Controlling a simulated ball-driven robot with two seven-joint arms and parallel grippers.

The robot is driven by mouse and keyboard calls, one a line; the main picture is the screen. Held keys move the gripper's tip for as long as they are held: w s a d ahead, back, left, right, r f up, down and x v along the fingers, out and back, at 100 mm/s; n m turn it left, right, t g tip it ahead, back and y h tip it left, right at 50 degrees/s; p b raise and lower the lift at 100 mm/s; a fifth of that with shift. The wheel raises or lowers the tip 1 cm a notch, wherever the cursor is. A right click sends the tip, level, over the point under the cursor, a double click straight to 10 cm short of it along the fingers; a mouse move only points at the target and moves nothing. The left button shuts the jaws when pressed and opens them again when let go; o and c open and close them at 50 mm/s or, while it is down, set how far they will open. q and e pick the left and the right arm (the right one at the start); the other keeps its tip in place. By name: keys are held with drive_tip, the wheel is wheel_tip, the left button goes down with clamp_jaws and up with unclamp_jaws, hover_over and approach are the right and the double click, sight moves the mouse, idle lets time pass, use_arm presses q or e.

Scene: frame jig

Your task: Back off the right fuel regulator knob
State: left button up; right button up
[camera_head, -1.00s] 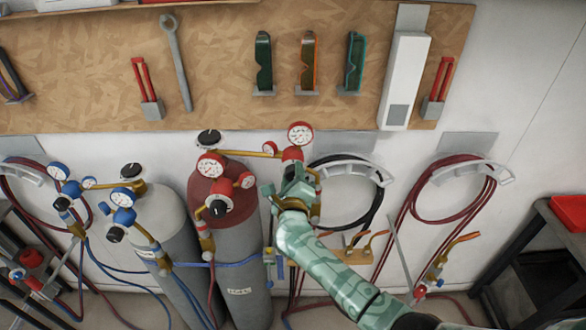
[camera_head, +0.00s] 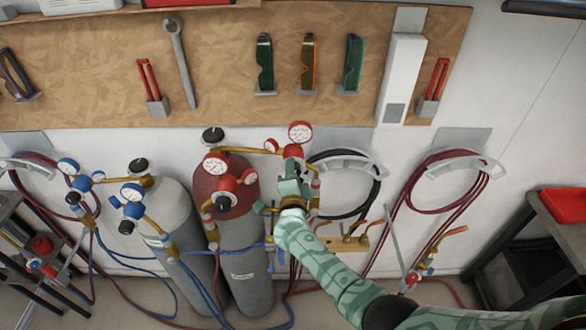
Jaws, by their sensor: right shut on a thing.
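The right fuel regulator is on the wall behind the cylinders, with a red-rimmed gauge (camera_head: 300,132) on top, a smaller red gauge (camera_head: 271,146) to its left and a red body (camera_head: 293,151). My right gripper (camera_head: 290,186) is directly below and in front of this body, shut on the regulator's knob. The fingers and wrist hide the knob, so its turn cannot be seen. My left gripper is not in view.
A dark red cylinder (camera_head: 225,190) with its own red regulator stands just left of my gripper. A grey cylinder (camera_head: 175,205) with blue gauges stands farther left. A black hose coil (camera_head: 367,200) hangs close on the right. A dark bench (camera_head: 540,235) stands at far right.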

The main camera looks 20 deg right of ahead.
drive_tip(key=shift+f+n+p, duration=0.15)
drive_tip(key=shift+n+p, duration=0.4)
drive_tip(key=shift+n, duration=1.25)
drive_tip(key=shift+s, duration=0.1)
drive_tip(key=o, duration=1)
drive_tip(key=shift+a, duration=0.1)
